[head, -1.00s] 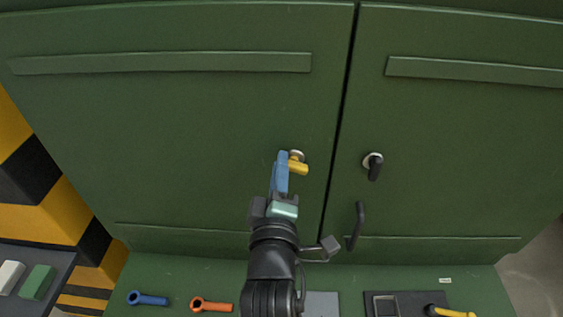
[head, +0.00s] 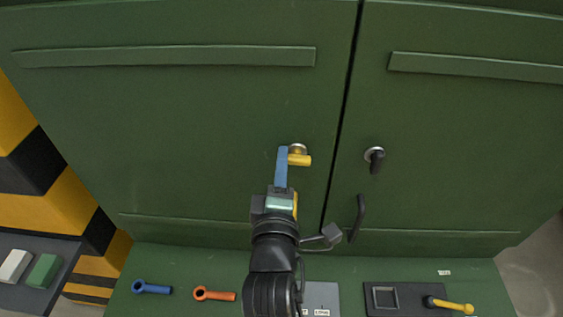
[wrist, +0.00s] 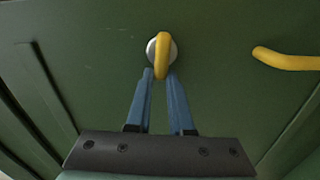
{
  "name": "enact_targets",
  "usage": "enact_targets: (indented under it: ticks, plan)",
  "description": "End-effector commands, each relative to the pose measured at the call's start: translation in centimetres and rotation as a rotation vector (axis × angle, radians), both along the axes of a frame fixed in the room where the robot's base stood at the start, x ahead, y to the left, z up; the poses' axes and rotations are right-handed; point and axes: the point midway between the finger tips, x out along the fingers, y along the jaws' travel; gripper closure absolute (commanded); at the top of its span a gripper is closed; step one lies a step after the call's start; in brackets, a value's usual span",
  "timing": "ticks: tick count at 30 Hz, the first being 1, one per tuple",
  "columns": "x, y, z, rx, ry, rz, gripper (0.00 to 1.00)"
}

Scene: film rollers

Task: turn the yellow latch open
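The yellow latch (head: 301,160) sits on a round metal base on the left green door. Its lever points to the right, about level, in the head view. My gripper (head: 283,150) reaches up to it from below, with its blue fingers at the latch. In the wrist view, the lower end of the latch (wrist: 162,58) lies between the two blue fingertips (wrist: 159,74). The fingers look closed about it, though the exact contact is hard to see.
A black latch (head: 376,160) and a black handle (head: 357,218) are on the right door. A yellow handle (wrist: 285,60) is at right in the wrist view. Blue (head: 152,288) and orange (head: 214,295) loose handles lie on the green ledge below.

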Motion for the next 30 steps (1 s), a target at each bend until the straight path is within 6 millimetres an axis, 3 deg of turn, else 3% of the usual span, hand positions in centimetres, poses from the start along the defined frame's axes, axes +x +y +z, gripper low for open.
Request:
enact_targets:
  ticks: [1, 5, 17, 23, 30]
  plan:
    - [0.0, 0.0, -0.1, 0.001, 0.001, 0.0, 0.73]
    - [0.0, 0.0, 0.0, 0.001, 0.001, 0.0, 0.5]
    - [-0.6, 0.0, -0.1, 0.001, 0.0, 0.0, 0.5]
    - [-3.3, 0.0, -0.4, 0.001, 0.001, 0.001, 0.5]
    - [-8.1, 0.1, -0.5, 0.001, 0.003, 0.001, 0.5]
